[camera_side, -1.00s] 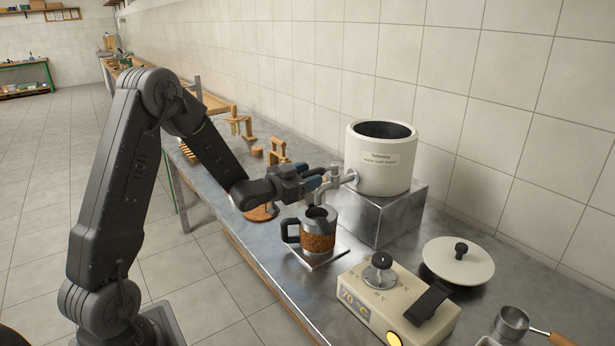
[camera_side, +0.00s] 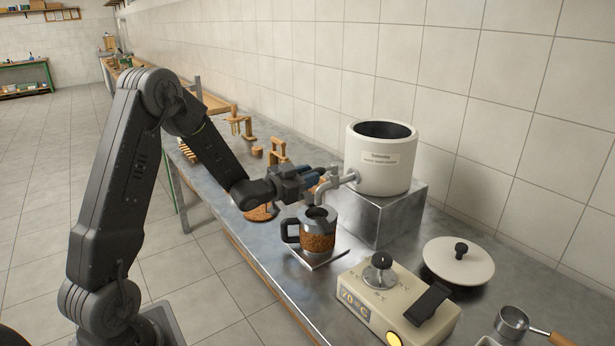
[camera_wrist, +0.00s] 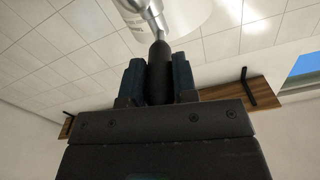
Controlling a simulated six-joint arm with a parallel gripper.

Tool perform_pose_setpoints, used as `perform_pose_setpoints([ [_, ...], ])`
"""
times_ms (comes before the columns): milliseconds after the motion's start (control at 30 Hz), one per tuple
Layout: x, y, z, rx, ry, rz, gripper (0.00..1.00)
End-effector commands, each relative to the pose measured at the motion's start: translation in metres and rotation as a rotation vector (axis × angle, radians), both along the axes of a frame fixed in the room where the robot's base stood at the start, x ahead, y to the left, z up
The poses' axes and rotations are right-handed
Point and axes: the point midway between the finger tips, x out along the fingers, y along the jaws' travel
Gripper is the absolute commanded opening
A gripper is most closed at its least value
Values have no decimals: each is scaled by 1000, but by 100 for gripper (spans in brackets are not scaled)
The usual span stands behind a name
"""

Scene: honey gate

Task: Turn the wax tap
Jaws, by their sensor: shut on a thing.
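The wax tap (camera_side: 337,183) is a grey metal spout on the white melting pot (camera_side: 380,172). My gripper (camera_side: 312,180) is beside the tap, over the jug. In the wrist view my gripper (camera_wrist: 158,78) is shut on the tap's dark handle (camera_wrist: 159,62), which stands between the two blue-grey fingers. The tap's metal body also shows in the wrist view (camera_wrist: 151,14). A grey jug (camera_side: 317,232) with a black handle and brown contents showing through its side stands under the spout. My fingers partly hide the tap handle in the side view.
The pot stands on a metal block (camera_side: 385,220) by the tiled wall. A heater box (camera_side: 385,305) with a knob and a lid (camera_side: 458,262) are at the front right. Wooden stands (camera_side: 277,152) stand farther along the metal bench.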

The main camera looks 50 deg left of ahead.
Motion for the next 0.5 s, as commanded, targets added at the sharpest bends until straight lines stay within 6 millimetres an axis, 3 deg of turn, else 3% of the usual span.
perform_pose_setpoints([
  [500,1,-17,0,-2,1,161,0],
])
